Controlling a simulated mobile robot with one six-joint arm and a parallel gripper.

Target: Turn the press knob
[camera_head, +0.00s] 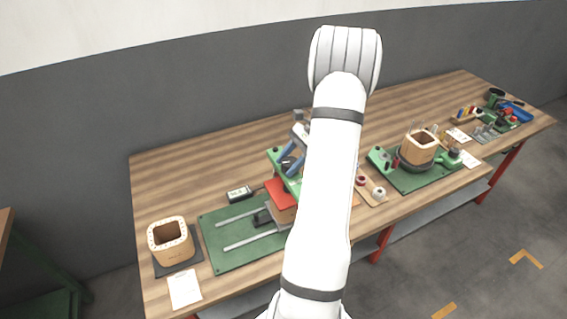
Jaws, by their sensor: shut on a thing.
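The press (276,192) stands on the left green mat, with a green frame and a red block over a tan block. My white arm crosses the middle of the view and covers the press's right side. Left of the arm, my gripper (291,163) shows in part, with blue fingers at the top of the press frame. It is shut on the press knob, which is mostly hidden between the fingers, so its turn angle cannot be told.
The green mat (215,252) carries two metal rails. A wooden coil block (172,243) and a white card (184,289) are at left. A small meter (239,193) sits behind the mat. Another coil (419,145) and several tools are at right. The table's back left is clear.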

